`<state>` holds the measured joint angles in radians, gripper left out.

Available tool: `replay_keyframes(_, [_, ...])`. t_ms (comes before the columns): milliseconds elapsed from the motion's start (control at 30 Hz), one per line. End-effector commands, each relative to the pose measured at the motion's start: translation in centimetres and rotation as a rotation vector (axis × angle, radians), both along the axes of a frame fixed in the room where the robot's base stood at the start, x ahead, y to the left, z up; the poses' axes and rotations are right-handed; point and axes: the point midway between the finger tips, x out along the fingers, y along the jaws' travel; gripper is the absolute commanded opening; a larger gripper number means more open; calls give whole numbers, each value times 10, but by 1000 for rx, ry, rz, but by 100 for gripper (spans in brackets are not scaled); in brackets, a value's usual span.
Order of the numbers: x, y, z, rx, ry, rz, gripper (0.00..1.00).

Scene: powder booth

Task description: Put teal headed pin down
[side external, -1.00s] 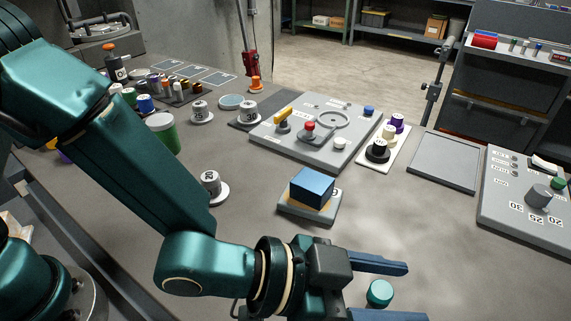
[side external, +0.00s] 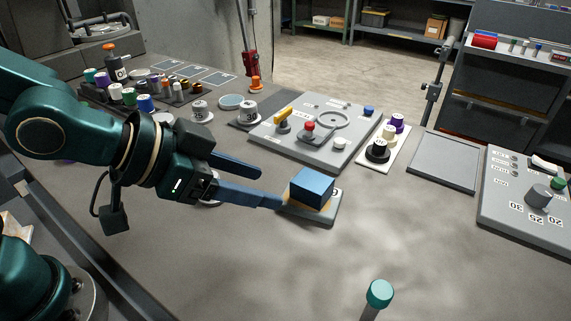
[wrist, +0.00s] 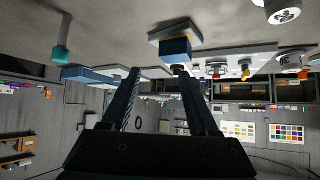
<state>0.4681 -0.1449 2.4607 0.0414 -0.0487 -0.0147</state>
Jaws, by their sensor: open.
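In the wrist view the block (wrist: 176,50) lies ahead of the fingers (wrist: 156,70).
The blue block sits on a small grey plate (side external: 322,217). Behind are a grey panel (side external: 270,142) with knobs, a white strip (side external: 396,153) with knobs, an empty grey tray (side external: 442,162) and a control box (side external: 505,205). The table around the pin is clear.

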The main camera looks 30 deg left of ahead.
Motion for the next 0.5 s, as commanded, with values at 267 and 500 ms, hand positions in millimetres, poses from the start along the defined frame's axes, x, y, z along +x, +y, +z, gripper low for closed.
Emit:
replay_keyframes(267, [-56,111,11,67,242,356,61])
replay_keyframes(500, [-98,136,7,72,367,479,61])
